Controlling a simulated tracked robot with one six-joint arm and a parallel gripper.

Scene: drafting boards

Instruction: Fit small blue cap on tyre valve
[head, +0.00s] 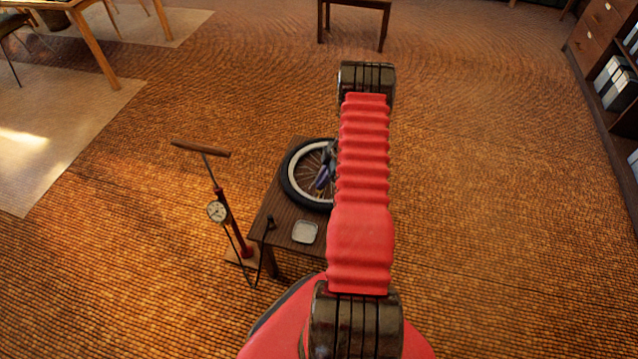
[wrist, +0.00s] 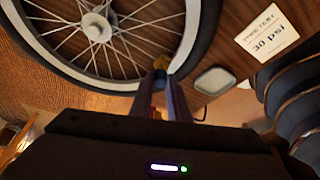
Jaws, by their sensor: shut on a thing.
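The wheel (head: 291,183) with its black tyre lies flat on a small dark wooden table (head: 268,222), partly hidden behind my arm in the head view. The wrist view shows the wheel's pale rim (wrist: 186,52) and spokes close up. A small brass-coloured piece, seemingly the tyre valve (wrist: 161,61), shows at the rim just beyond my fingertips. My gripper (wrist: 161,83) is shut on the small blue cap (wrist: 160,76), right in line with the brass piece. I cannot tell whether the two touch. In the head view my gripper (head: 324,178) is over the wheel, partly hidden by my arm.
A shallow, seemingly empty tray (head: 305,232) sits on the table's near part, also in the wrist view (wrist: 214,80). A card reading 30 PSI (wrist: 267,45) lies near it. A floor pump (head: 228,215) with gauge and hose stands left of the table. Open floor surrounds them.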

